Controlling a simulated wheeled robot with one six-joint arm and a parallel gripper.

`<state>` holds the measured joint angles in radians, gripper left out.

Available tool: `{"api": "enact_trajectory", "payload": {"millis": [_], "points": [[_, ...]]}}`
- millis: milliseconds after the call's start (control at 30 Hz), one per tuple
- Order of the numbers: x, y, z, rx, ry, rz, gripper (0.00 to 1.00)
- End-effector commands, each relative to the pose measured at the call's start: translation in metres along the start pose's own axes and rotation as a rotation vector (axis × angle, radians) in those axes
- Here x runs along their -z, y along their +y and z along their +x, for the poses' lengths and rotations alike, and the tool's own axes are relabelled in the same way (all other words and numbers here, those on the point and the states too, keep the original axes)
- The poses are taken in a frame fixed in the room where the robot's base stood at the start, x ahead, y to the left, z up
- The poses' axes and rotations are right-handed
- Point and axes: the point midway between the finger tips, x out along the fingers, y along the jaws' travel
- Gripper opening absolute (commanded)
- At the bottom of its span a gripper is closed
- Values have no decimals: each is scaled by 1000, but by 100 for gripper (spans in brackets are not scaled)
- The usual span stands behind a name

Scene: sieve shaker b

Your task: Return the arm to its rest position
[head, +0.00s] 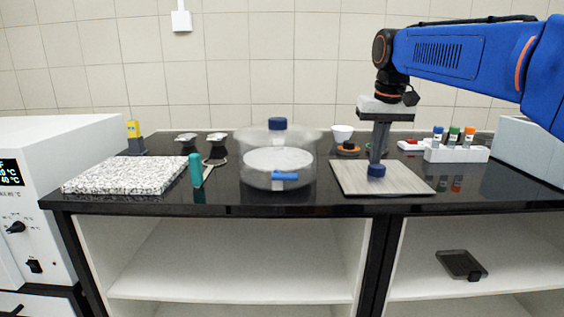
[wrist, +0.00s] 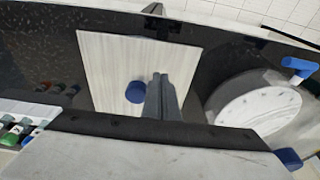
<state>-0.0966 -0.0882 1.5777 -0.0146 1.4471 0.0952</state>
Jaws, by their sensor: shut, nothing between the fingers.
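My arm is blue and reaches in from the right in the head view. My gripper (head: 374,160) hangs pointing down above the wooden board (head: 350,178), with its fingers shut and nothing between them. In the wrist view the shut fingers (wrist: 160,85) are over the same board (wrist: 95,60). A small blue round knob (head: 376,170) shows at the board just beyond the fingertips. In the wrist view it (wrist: 135,92) appears beside the fingers. I cannot tell whether the fingers touch it.
A clear round vessel with a white disc (head: 278,160) and blue clamps stands left of the board. A rack of capped bottles (head: 456,154) is at the right. A speckled slab (head: 125,175) and teal-handled tool (head: 196,170) lie left. A dark tray (head: 461,264) sits on the lower shelf.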

Motion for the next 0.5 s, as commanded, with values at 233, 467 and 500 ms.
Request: {"api": "enact_trajectory", "payload": {"millis": [233,467,500], "points": [[-78,16,18,2,47,0,0],[-152,28,48,2,90,-1,0],[-165,30,54,2,97,-1,0]]}}
